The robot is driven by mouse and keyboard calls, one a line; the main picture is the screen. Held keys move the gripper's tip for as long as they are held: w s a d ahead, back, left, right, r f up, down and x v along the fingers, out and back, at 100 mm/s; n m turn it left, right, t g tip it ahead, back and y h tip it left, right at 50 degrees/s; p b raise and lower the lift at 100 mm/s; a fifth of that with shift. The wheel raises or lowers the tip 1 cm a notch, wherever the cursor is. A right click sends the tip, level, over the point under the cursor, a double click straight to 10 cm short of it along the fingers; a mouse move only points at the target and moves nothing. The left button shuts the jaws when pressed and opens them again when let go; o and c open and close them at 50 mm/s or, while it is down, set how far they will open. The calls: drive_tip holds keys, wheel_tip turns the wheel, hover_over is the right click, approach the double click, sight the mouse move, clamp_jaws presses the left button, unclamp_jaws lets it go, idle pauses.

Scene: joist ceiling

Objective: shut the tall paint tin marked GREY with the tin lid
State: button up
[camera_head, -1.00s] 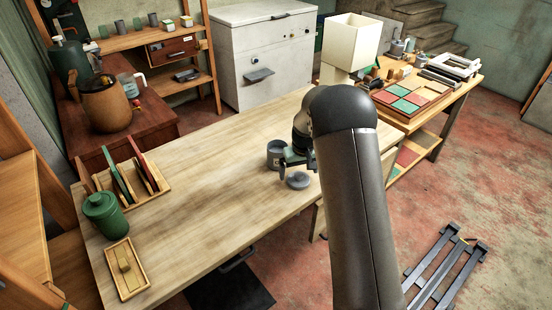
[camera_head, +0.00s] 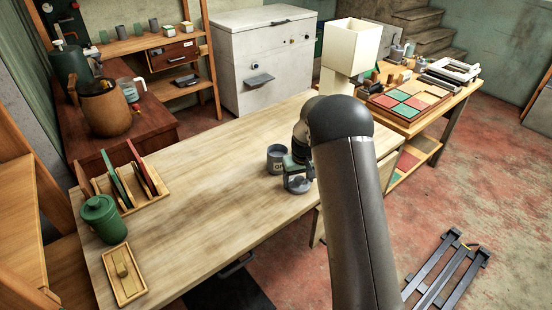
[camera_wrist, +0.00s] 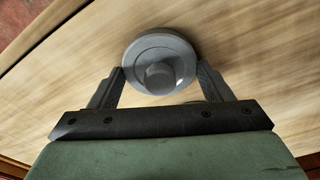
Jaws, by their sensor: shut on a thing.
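The grey tin lid (camera_wrist: 160,50) is a round disc with a knob in the middle. The tall grey paint tin (camera_head: 276,160) stands upright and open-topped on the table, just left of and behind the gripper. Its marking is only partly readable.
The wooden table (camera_head: 210,190) is clear in its middle. A rack with upright panels (camera_head: 130,185), a green lidded canister (camera_head: 103,217) and a small wooden tray (camera_head: 123,275) stand at its left end. A cream box-shaped lamp (camera_head: 350,50) stands behind my arm.

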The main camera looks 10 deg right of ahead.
drive_tip(key=shift+r+p, duration=0.75)
drive_tip(key=shift+r, duration=1.1)
drive_tip(key=shift+r+p, duration=1.3)
drive_tip(key=shift+r, duration=1.25)
drive_tip(key=shift+s+f, duration=0.1)
